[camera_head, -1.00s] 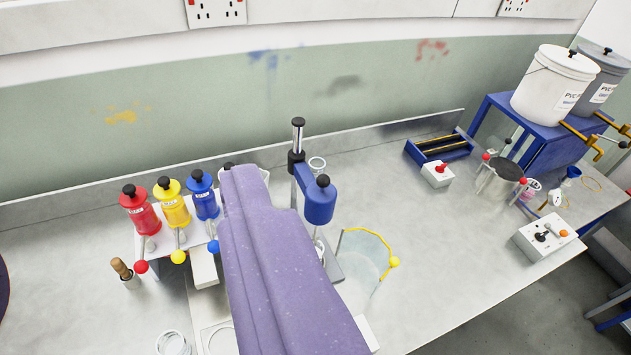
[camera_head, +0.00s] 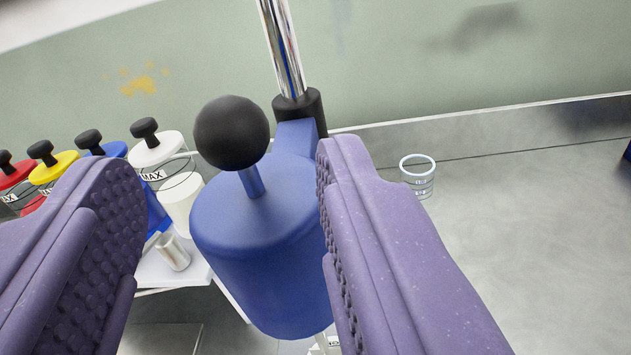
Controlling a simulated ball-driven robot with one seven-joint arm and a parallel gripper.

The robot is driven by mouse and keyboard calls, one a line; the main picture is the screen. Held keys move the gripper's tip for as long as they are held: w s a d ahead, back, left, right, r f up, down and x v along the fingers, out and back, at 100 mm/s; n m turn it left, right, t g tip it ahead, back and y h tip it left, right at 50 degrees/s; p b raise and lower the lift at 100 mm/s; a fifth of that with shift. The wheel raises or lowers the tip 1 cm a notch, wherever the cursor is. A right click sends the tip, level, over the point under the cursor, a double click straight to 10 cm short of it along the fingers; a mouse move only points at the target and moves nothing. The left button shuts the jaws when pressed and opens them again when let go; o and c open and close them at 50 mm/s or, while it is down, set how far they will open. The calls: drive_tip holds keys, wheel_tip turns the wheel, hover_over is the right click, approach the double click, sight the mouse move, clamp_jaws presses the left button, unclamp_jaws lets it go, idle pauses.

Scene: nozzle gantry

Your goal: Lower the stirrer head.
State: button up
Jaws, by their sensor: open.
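The stirrer head (camera_head: 262,245) is a blue cylinder with a black ball knob (camera_head: 231,133) on a short blue stem on top. A blue arm and black collar (camera_head: 299,108) join it to an upright chrome post (camera_head: 281,45). My gripper (camera_head: 235,200) is open, with one purple ribbed finger on each side of the head. The right finger overlaps the head's right edge in the picture; I cannot tell whether it touches.
Red, yellow, blue and white (camera_head: 158,160) dispensers with black knobs stand on a rack at left. A small clear cup (camera_head: 417,174) stands on the grey bench behind the right finger.

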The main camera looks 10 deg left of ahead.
sight(257, 165)
drive_tip(key=shift+w+f, duration=0.1)
drive_tip(key=shift+w, duration=0.35)
drive_tip(key=w, duration=0.2)
drive_tip(key=w+a, duration=0.1)
drive_tip(key=w, duration=0.1)
drive_tip(key=w+b, duration=0.1)
drive_tip(key=w, duration=0.1)
drive_tip(key=shift+w+a, duration=0.25)
drive_tip(key=shift+w, duration=0.1)
drive_tip(key=shift+c, duration=0.5)
clamp_jaws()
